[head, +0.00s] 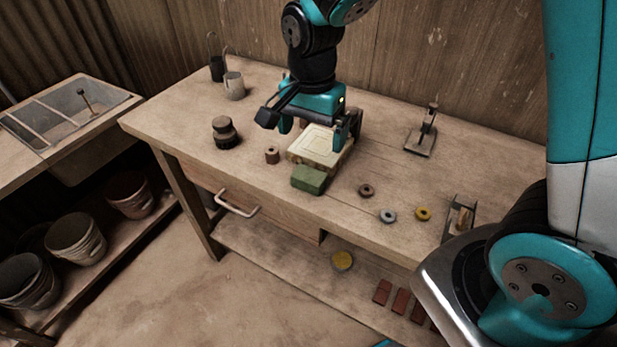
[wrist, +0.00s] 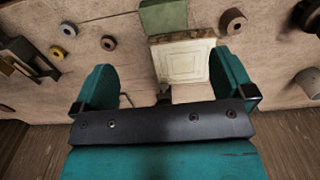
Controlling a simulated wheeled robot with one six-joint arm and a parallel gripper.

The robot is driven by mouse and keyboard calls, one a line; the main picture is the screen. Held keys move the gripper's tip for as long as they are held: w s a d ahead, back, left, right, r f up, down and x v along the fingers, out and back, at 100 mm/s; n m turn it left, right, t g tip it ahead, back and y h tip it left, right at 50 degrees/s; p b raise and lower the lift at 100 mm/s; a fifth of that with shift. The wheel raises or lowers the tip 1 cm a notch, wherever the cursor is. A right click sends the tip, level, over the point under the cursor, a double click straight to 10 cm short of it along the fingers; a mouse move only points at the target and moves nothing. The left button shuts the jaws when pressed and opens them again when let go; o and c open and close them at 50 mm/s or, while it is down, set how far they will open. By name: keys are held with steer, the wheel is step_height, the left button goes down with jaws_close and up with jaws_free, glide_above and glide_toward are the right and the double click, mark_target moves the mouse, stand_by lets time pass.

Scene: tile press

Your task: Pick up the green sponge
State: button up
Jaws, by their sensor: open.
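The green sponge (head: 309,179) is a small block lying near the front edge of the wooden workbench, just in front of a pale square tile block. In the wrist view the sponge (wrist: 163,16) shows at the top, beyond the tile block. My gripper (head: 318,128) is open and empty, pointing down above the back of the tile block. In the wrist view its two teal fingers (wrist: 163,85) stand apart, with the tile block between and beyond them. The sponge is outside the fingers, on the far side of the tile block in that view.
The pale tile block (head: 320,146) stands close behind the sponge. A reddish-brown spool (head: 272,155) is to its left. Rings, one of them yellow (head: 423,214), lie to the right. A dark brush (head: 225,133) stands farther left. The bench's front left is clear.

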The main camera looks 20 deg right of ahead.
mark_target(309, 174)
step_height(309, 174, down, 7)
steer(key=shift+r, duration=0.15)
steer(key=shift+w+a+f+p, duration=0.15)
steer(key=shift+f+p, duration=0.2)
steer(key=shift+f, duration=0.95)
steer(key=shift+w+f+p, duration=0.1)
steer(key=shift+f+p, duration=0.2)
steer(key=shift+f, duration=1)
steer(key=c, duration=0.9)
